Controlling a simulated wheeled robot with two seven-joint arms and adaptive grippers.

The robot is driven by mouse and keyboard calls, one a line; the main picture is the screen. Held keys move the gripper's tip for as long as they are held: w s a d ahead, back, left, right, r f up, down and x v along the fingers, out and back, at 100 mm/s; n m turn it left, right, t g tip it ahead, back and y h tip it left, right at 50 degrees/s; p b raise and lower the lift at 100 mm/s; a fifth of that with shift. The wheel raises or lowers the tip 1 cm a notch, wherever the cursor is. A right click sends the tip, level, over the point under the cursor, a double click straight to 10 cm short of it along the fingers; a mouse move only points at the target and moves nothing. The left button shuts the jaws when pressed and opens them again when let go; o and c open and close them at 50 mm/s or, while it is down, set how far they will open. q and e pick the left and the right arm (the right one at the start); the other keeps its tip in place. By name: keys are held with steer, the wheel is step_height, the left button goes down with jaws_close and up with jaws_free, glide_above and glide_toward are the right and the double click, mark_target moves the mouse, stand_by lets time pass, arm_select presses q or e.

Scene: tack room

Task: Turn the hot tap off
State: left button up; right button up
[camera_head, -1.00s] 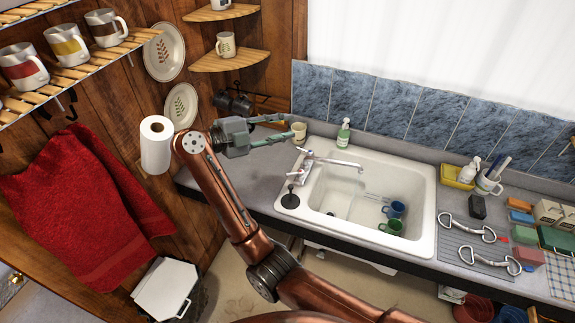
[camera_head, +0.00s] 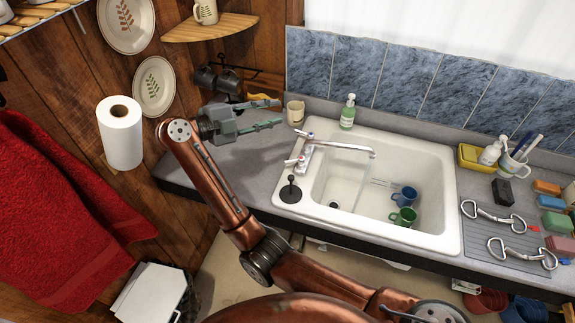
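The tap (camera_head: 309,150) stands on the left rim of the white sink, its long spout reaching right over the basin. A faint thin line under the spout looks like running water. The red-marked hot handle (camera_head: 294,160) is on the near side of the tap; a blue-marked handle (camera_head: 306,135) is on the far side. My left gripper is not in view.
A beige cup (camera_head: 295,113) stands just beyond the gripper's fingertips, and a green soap bottle (camera_head: 347,112) behind the sink. A black plunger-like thing (camera_head: 290,190) stands on the sink's near-left rim. Blue (camera_head: 405,197) and green (camera_head: 403,216) mugs are in the basin. A paper roll (camera_head: 120,132) is at left.

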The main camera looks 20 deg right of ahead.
step_height(320, 180, down, 16)
steer(key=w+b, duration=0.3)
steer(key=b, duration=0.8)
steer(key=n+b, duration=0.1)
steer(key=b, duration=0.7)
glide_toward(290, 162)
steer(key=shift+w+d+f, duration=0.25)
steer(key=shift+w+d, duration=0.35)
steer(key=shift+d, duration=0.35)
steer(key=shift+d+f, duration=0.1)
steer(key=shift+f, duration=0.1)
steer(key=shift+w+d, duration=0.1)
steer(key=shift+d, duration=0.1)
steer(key=b+x, duration=0.1)
steer(key=x, duration=0.6)
steer(key=shift+d+f, duration=0.1)
steer(key=shift+d, duration=0.05)
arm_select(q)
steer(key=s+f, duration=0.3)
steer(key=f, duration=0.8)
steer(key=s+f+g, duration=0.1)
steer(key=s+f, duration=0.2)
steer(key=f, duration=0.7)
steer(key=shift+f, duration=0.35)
arm_select(e)
steer(key=shift+c, duration=0.5)
jaws_close()
